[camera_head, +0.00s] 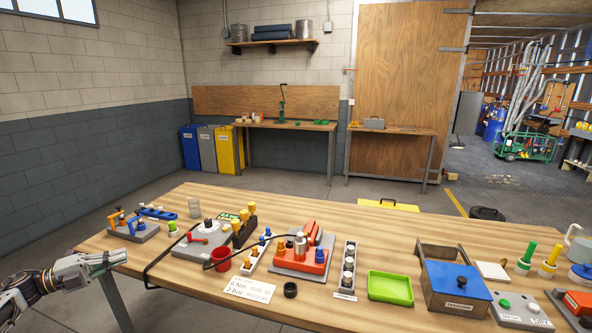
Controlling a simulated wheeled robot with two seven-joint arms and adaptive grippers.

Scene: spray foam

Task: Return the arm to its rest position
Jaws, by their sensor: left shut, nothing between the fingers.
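My left gripper (110,257) comes in from the left edge on its grey and black arm. It is shut and empty, over the table's near left corner. It is apart from the nearest objects, with the grey board with orange parts (134,231) a little beyond it. My right gripper is not in view.
The wooden table (190,296) holds a red cup (221,259), an orange-red fixture (302,257), a green tray (390,288) and a grey bin with a blue front (458,287). The front left tabletop is bare.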

